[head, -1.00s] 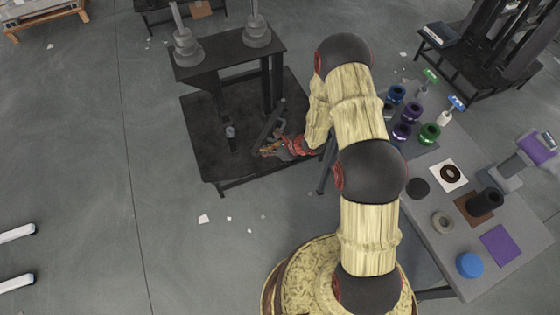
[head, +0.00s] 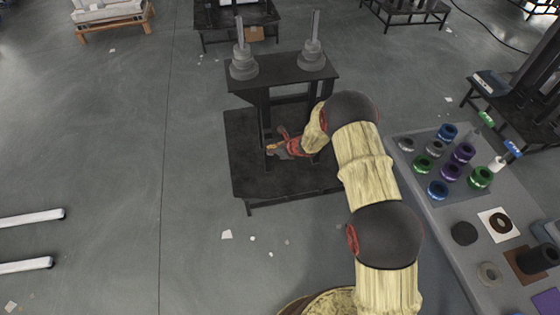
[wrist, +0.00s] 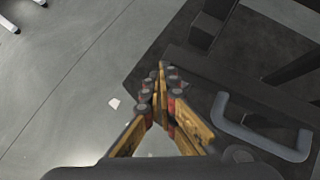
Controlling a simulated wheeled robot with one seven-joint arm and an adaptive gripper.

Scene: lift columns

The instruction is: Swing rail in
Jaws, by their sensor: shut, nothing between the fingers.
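The dark lift stand (head: 240,170) has a low platform, two uprights and a top beam. My gripper (head: 272,149) is between the uprights, low over the platform. In the wrist view its yellow and red fingers (wrist: 158,80) meet at the tips, shut and empty. A grey U-shaped handle (wrist: 258,138) sits on a dark bar or panel (wrist: 210,75), which looks like the rail, to the right of the fingers. The fingers look apart from the handle. In the head view I cannot separate the rail from the dark frame and my arm.
Grey stepped weights (head: 243,66) with rods stand on the top beam (head: 283,78). A grey table (head: 410,150) with coloured rings is on the right. Open floor (head: 190,200) lies left of the stand, with small paper scraps (head: 227,234).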

